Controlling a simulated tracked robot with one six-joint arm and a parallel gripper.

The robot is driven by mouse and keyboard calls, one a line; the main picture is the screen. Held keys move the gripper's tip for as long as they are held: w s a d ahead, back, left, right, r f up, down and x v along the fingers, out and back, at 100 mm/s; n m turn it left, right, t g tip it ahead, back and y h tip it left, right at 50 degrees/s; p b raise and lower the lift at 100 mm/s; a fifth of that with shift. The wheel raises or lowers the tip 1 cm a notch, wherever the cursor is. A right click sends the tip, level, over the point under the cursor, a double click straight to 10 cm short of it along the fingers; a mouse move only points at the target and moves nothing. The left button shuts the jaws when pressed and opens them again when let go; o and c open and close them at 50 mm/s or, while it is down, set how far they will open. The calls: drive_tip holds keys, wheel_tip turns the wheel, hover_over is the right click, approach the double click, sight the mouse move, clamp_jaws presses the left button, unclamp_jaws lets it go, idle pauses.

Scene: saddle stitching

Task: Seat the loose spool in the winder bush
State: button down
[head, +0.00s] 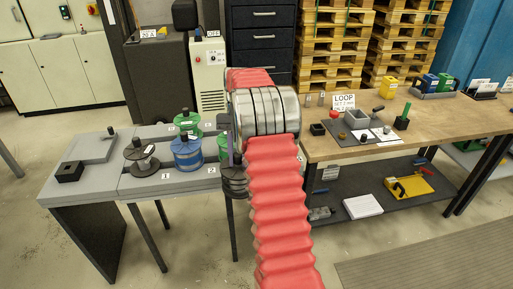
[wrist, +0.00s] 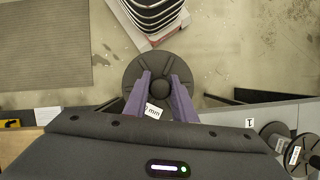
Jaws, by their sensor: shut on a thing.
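My gripper (wrist: 161,80) is shut on the knob of a dark grey spool (wrist: 140,72) with a round flange and a white label ending in "mm". In the head view the same spool (head: 233,184) hangs at the right end of the grey bench, partly hidden behind my red-sleeved arm. I cannot tell from these views whether it touches anything below. I cannot pick out the winder bush with certainty; a black block with a hole (head: 70,172) sits at the bench's left end, beside a grey plate with a black knob (head: 92,148).
On the grey bench (head: 170,184) stand a dark spool (head: 141,156), a blue spool (head: 187,153) and a green spool (head: 188,122), by numbered labels. A wooden workbench (head: 450,118) with small tools is on the right. A gap separates the two benches.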

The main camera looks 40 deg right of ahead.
drive_tip(key=w+a+f+n+h, duration=0.1)
drive_tip(key=a+f+n, duration=0.1)
drive_tip(key=a, duration=0.7)
drive_tip(key=w+a+f+n+h, duration=0.1)
drive_tip(key=a+f+n, duration=0.1)
drive_tip(key=a, duration=0.8)
drive_tip(key=w+a+f+n+g+h, duration=0.1)
drive_tip(key=a+n, duration=0.3)
drive_tip(key=a, duration=0.5)
drive_tip(key=shift+w+a+f, duration=0.3)
drive_tip(key=shift+w+f, duration=0.25)
drive_tip(key=shift+w, duration=0.1)
